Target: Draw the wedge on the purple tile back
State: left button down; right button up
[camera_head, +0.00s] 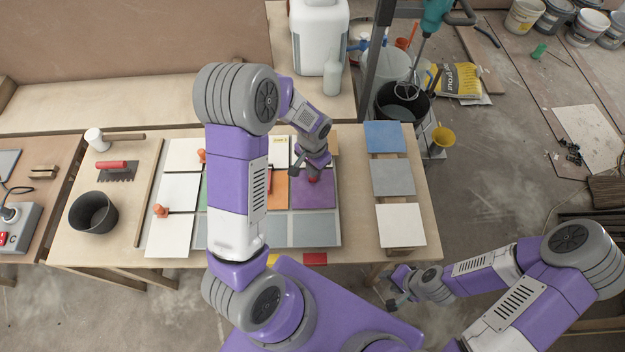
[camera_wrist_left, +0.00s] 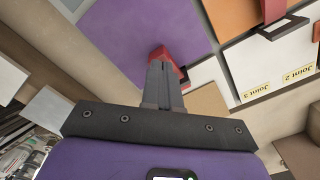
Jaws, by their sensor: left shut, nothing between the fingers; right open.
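The purple tile (camera_head: 316,200) lies in the tile layout, right of the orange tile (camera_head: 279,190). It fills much of the left wrist view (camera_wrist_left: 135,35). A red wedge (camera_head: 313,180) is at the purple tile, partly hidden by my left gripper (camera_head: 312,172). In the left wrist view the wedge (camera_wrist_left: 160,52) shows just past the tips of my left gripper (camera_wrist_left: 163,68), at the tile's edge beside a white tile. The left fingers are together with nothing between them. Whether they touch the wedge is unclear. My right gripper (camera_head: 393,292) is open, low and away from the table.
Blue, grey and white tiles (camera_head: 400,224) lie on the right. My left arm hides part of the layout.

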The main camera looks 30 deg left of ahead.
pick_arm(q)
jog(key=shift+s+d+r, duration=0.15)
jog(key=shift+s+d, duration=0.2)
jog(key=shift+s, duration=0.25)
jog(key=shift+s+d+r, duration=0.15)
jog(key=shift+s+d, duration=0.25)
jog(key=shift+s, duration=0.25)
jog(key=shift+s+d+r, duration=0.15)
jog(key=shift+s+d, duration=0.2)
jog(key=shift+s, duration=0.25)
dwell(0.3)
notch_tip(320, 180, up, 6)
jog(key=p, duration=0.4)
jog(key=shift+w+a+p, duration=0.1)
jog(key=shift+w+p, duration=0.05)
jog(key=shift+p, duration=0.2)
dwell(0.3)
notch_tip(320, 180, up, 8)
jog(key=shift+f+p, duration=0.25)
jog(key=shift+p, duration=0.1)
